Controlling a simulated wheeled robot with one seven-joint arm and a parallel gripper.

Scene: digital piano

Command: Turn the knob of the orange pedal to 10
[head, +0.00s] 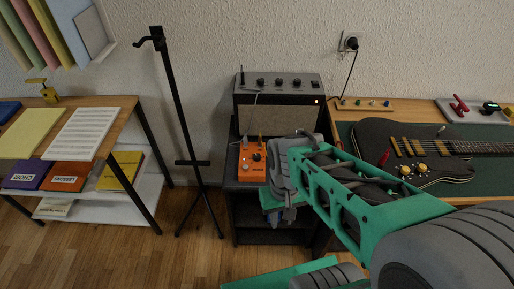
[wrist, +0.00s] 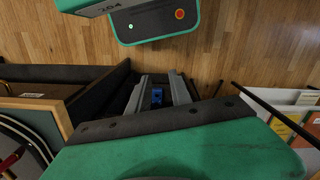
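The orange pedal (head: 253,163) sits on top of the black stand, in front of the amplifier. A dark round knob (head: 257,157) shows on its upper face; its pointer and scale are too small to read. My gripper (head: 284,216) is to the right of the pedal and lower in the head picture, apart from the knob. In the wrist view the two grey fingers of my gripper (wrist: 160,80) are spread with a gap between them. A small blue thing (wrist: 157,97) shows in that gap; it looks farther off, not gripped. The orange pedal is not visible in the wrist view.
The amplifier (head: 279,112) stands behind the pedal. A thin black stand (head: 183,130) rises to the left. A dark guitar (head: 410,150) lies on the bench at the right. A desk (head: 100,110) with papers is at the left. Wooden floor (head: 150,255) is open in front.

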